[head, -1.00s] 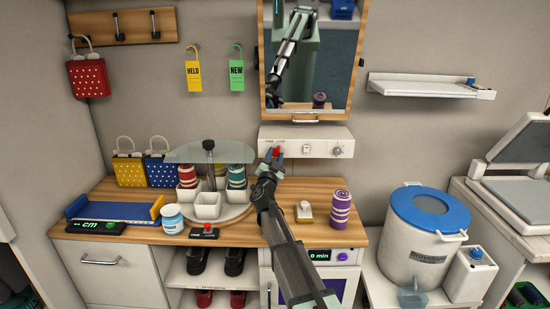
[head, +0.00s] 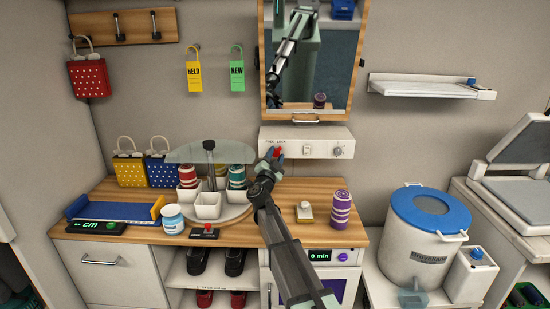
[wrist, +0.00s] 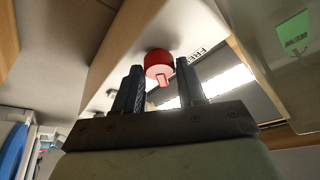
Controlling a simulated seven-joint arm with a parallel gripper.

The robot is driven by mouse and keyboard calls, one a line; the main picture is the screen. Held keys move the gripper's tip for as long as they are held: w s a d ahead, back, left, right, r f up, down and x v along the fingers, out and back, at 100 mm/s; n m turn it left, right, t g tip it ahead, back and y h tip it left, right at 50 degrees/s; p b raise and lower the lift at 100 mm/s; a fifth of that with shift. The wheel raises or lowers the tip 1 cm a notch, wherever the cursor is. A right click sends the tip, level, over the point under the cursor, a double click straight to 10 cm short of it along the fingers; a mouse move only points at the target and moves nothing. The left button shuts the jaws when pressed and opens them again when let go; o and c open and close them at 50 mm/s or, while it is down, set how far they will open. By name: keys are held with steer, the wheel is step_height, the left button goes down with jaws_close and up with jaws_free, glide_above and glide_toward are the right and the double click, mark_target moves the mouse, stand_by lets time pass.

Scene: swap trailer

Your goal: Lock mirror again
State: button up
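The mirror (head: 309,60) in its wooden frame hangs flat on the wall at the top, with a handle (head: 305,118) under it. The red lock knob (head: 278,152) is on the left of the white panel below the mirror. In the wrist view the red knob (wrist: 158,64) has a small tab pointing down. My gripper (head: 271,156) is at the knob. In the wrist view my gripper (wrist: 160,72) is open, with the knob between its fingertips and a gap on each side. The label beside the knob is partly hidden; "FREE" is readable.
The white panel (head: 325,151) also bears a switch (head: 306,149) and a dial (head: 338,152). On the counter below are a carousel (head: 240,220) with cups and spools, and a purple spool (head: 340,209). A small white shelf (head: 420,87) is at right.

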steer(key=o, duration=0.3)
steer(key=shift+o, duration=0.2)
steer(key=v, duration=1.4)
steer(key=shift+w, duration=0.1)
